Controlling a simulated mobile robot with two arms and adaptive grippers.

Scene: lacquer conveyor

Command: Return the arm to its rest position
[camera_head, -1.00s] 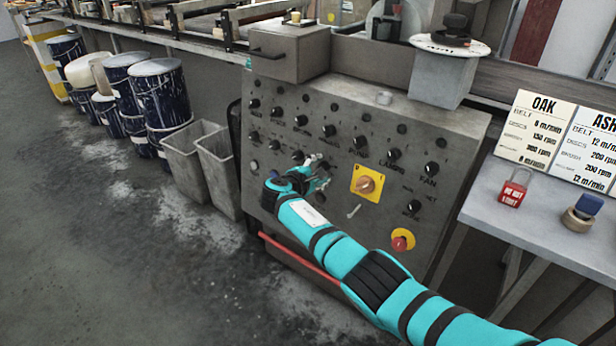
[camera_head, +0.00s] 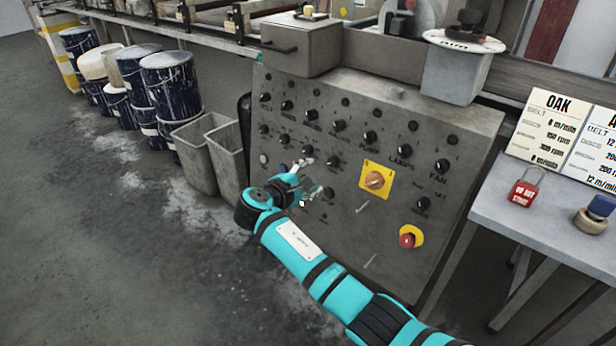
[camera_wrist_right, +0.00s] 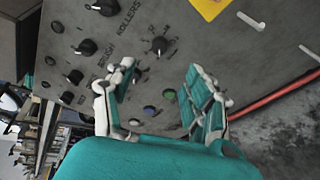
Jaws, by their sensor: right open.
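My right arm comes in from the lower right in the head view. Its gripper (camera_head: 314,178) is open in front of the lower left part of the grey control panel (camera_head: 345,245). In the right wrist view the two fingers (camera_wrist_right: 160,100) stand apart with nothing between them. Black knobs and small green and purple buttons on the panel show behind and around them. Whether a fingertip touches the panel cannot be told. My left gripper is not in view.
A yellow-backed rotary switch (camera_head: 375,180) and a red button (camera_head: 408,240) sit on the panel's right side. Grey bins (camera_head: 195,160) and paint drums (camera_head: 170,85) stand at left. A side table (camera_head: 490,205) holds a red padlock (camera_head: 525,187). Floor at lower left is clear.

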